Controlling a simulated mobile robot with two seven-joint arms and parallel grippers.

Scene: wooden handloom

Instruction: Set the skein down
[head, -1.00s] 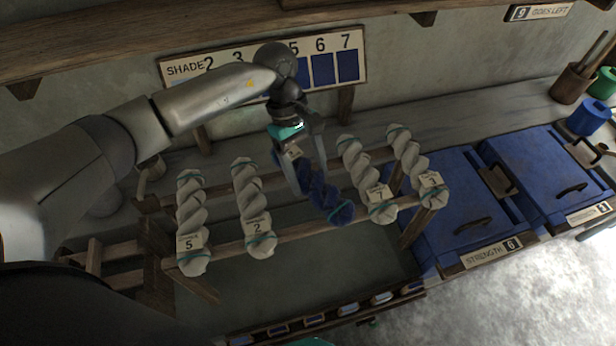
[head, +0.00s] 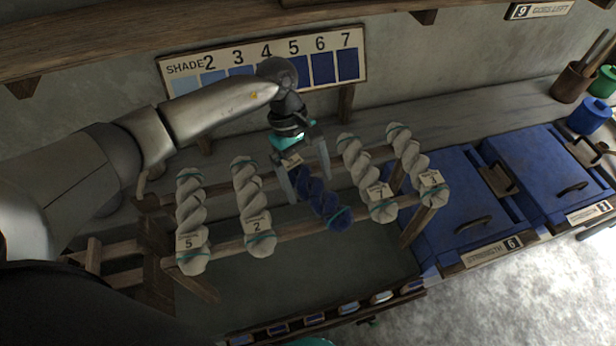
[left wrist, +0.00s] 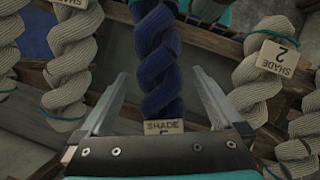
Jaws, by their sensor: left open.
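The blue skein (head: 321,201) lies across the two rails of the wooden rack (head: 293,231), between the cream skein tagged 2 (head: 252,197) and the cream skein tagged 7 (head: 365,178). My left gripper (head: 306,188) is open over its far end, one finger on each side, apart from the yarn. In the left wrist view the twisted blue skein (left wrist: 160,60) runs between the spread fingers (left wrist: 160,98), its SHADE tag (left wrist: 163,127) partly hidden by the gripper body.
Blue-lidded vats (head: 450,205) stand to the right. A shade chart (head: 330,68) is on the wall behind.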

